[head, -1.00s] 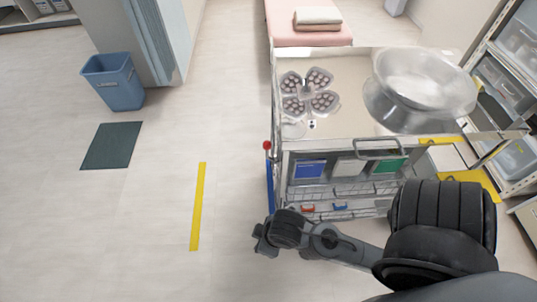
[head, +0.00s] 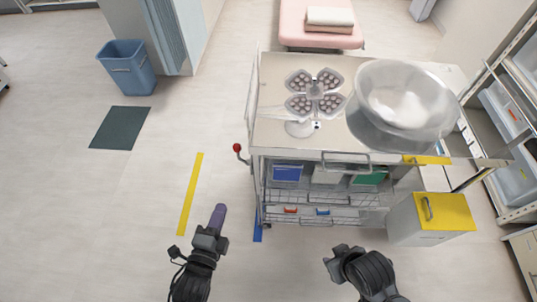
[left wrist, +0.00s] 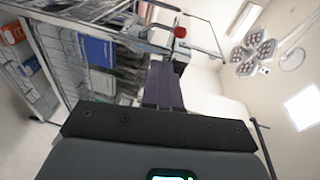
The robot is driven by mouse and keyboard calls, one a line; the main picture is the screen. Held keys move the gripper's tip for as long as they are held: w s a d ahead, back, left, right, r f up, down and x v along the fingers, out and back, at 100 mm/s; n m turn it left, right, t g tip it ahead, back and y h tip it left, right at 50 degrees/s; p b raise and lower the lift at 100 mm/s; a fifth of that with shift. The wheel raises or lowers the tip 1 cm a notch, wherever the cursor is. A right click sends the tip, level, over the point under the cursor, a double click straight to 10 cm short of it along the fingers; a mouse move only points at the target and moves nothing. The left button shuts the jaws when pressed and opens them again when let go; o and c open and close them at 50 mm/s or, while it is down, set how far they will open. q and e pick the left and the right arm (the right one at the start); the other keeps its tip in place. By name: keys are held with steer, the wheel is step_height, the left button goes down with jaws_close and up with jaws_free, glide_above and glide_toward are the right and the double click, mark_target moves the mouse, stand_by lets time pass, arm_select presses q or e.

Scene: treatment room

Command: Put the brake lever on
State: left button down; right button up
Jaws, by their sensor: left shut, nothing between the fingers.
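The brake lever (head: 244,158) has a red ball knob (head: 237,148) and sticks out from the near left corner of the steel cart (head: 340,145). It looks tilted up and outward. In the left wrist view the red knob (left wrist: 181,32) shows just beyond the fingertips. My left gripper (head: 219,212) has purple fingers, shut and empty. It is in front of the lever and slightly left of it, apart from it in the head view. The end of my right arm (head: 342,262) is in front of the cart; its fingers cannot be made out.
A yellow-topped cabinet (head: 447,212) stands right of the cart.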

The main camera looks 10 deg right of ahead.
arm_select(q)
steer(key=shift+m+h, duration=0.3)
steer(key=shift+m, duration=0.2)
steer(key=w+r, duration=0.2)
steer(key=r, duration=0.1)
steer(key=shift+w+r+p, duration=0.15)
steer(key=shift+r+p, duration=0.1)
steer(key=shift+p, duration=0.05)
steer(key=b, duration=0.5)
glide_toward(236, 151)
steer(key=x, duration=0.5)
steer(key=shift+w+f, duration=0.1)
steer(key=shift+x, duration=0.85)
